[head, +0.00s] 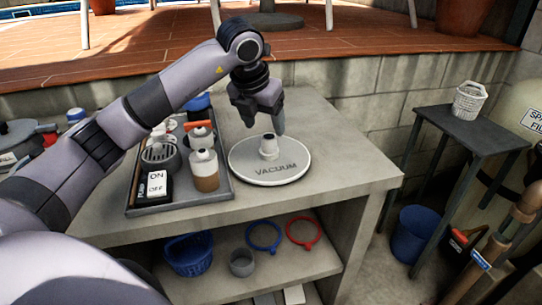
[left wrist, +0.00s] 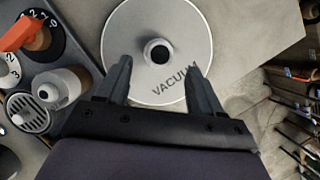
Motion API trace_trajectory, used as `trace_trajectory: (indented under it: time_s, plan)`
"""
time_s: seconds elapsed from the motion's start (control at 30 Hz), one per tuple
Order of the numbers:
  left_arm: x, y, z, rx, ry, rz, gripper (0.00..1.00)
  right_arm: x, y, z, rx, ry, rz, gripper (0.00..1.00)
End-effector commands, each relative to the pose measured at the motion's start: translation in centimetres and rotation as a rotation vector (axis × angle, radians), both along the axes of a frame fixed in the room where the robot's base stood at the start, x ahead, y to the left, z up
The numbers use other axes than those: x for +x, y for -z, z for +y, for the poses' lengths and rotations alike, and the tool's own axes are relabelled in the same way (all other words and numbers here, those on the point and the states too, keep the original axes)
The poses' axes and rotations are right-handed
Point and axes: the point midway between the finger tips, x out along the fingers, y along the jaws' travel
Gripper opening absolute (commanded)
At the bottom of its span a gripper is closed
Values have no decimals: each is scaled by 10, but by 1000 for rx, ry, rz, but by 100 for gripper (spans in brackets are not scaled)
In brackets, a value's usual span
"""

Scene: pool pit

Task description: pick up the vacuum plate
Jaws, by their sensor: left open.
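The vacuum plate (head: 255,172) is a pale round disc marked VACUUM, lying flat on the concrete counter. A short upright spout (head: 269,147) with a dark opening rises from its middle. In the left wrist view the plate (left wrist: 190,38) fills the top middle, with the spout (left wrist: 158,52) ahead of the fingers. My left gripper (head: 264,125) is open and empty, pointing down just above the spout. In the left wrist view its two fingers (left wrist: 160,82) are apart, with nothing between them. My right gripper is in neither view.
A grey tray (head: 180,207) with bottles, a strainer cup and an ON/OFF box stands left of the plate. The counter (head: 340,178) right of it is clear. A shelf (head: 215,273) below holds a blue basket and rings. A side table (head: 460,128) with a white basket stands right.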

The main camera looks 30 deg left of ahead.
Motion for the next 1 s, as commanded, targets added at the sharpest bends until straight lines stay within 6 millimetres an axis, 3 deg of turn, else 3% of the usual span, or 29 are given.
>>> trace_trajectory:
  time_s: [0.4, 0.7, 0.73, 0.93, 1.0]
  plan:
    - [22, 52, 3, -3, 3, 5, 67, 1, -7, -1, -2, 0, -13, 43]
    - [25, 58, 4, -2, 5, 1, 67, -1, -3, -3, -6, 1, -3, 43]
    - [25, 58, 4, -2, 5, 1, 63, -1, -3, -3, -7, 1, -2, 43]
    - [25, 58, 3, -2, 5, 1, 0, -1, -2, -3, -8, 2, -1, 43]
    - [25, 57, 4, -3, 6, -1, 0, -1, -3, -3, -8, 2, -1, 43]
